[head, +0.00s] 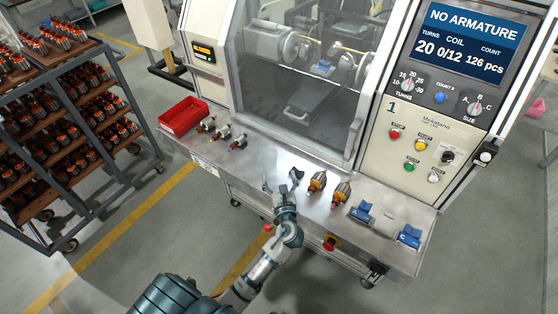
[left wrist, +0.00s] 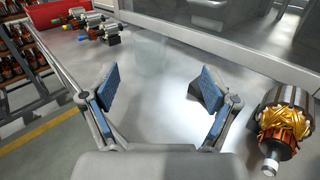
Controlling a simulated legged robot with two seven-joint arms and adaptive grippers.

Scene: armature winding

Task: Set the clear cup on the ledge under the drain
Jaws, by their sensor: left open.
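My left gripper (head: 281,181) is over the front middle part of this ledge. Its blue-padded fingers (left wrist: 156,90) are spread apart with nothing between them. A copper-wound armature (head: 317,182) lies just right of the gripper and shows at the right of the left wrist view (left wrist: 284,125). My right gripper is not in view.
A second wound armature (head: 341,193) and blue holders (head: 408,237) lie further right. Several small parts (head: 221,133) and a red bin (head: 183,116) are to the left. The glass door (head: 295,95) bounds the ledge behind. An armature rack (head: 135,130) stands at left.

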